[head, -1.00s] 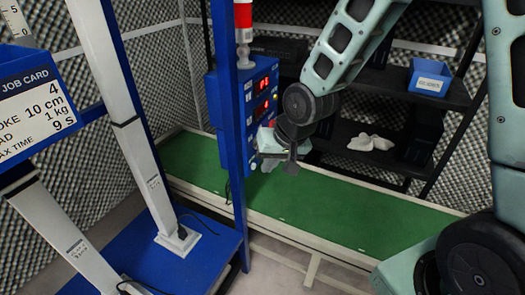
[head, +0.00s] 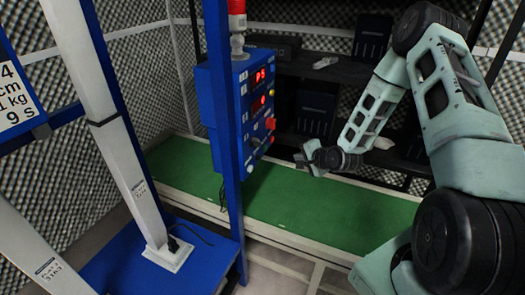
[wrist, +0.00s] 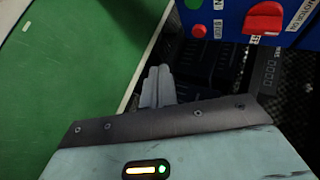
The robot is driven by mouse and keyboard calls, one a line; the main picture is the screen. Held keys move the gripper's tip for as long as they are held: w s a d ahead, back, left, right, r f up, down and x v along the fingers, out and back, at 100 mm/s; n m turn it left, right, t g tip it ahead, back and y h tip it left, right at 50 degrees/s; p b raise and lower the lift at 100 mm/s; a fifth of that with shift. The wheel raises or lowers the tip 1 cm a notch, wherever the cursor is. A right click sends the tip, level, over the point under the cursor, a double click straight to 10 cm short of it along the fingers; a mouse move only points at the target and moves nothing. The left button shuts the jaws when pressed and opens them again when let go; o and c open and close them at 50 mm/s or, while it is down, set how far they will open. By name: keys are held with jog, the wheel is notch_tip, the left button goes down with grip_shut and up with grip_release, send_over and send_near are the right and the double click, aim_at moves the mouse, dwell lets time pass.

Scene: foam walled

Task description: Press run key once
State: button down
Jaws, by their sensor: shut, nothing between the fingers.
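The blue control box (head: 229,120) is fixed to a blue post in the head view. Its upper red display (head: 260,75) seems to read "P5"; the lower display is not legible. In the wrist view its lower face (wrist: 232,12) shows a green button (wrist: 193,4), a smaller red button (wrist: 199,31) and a big red knob (wrist: 264,18). The label by the green button is cut off, so I cannot confirm it is the run key. My gripper (head: 303,158) is shut and empty, right of the box and apart from it. Its fingertips (wrist: 158,76) point below the buttons.
A green conveyor belt (head: 300,207) runs below the box. Dark shelves (head: 325,70) with bins stand behind. A blue base with white columns (head: 125,165) and a job card (head: 14,95) is at the left. Air between gripper and box is clear.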

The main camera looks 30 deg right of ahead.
aim_at(265, 148)
dwell(0.3)
jog(key=w+a+b, duration=0.1)
jog(key=w+a, duration=0.4)
jog(key=w, duration=0.2)
jog(key=shift+a, duration=0.2)
dwell(2.1)
jog(key=shift+w+a, duration=0.25)
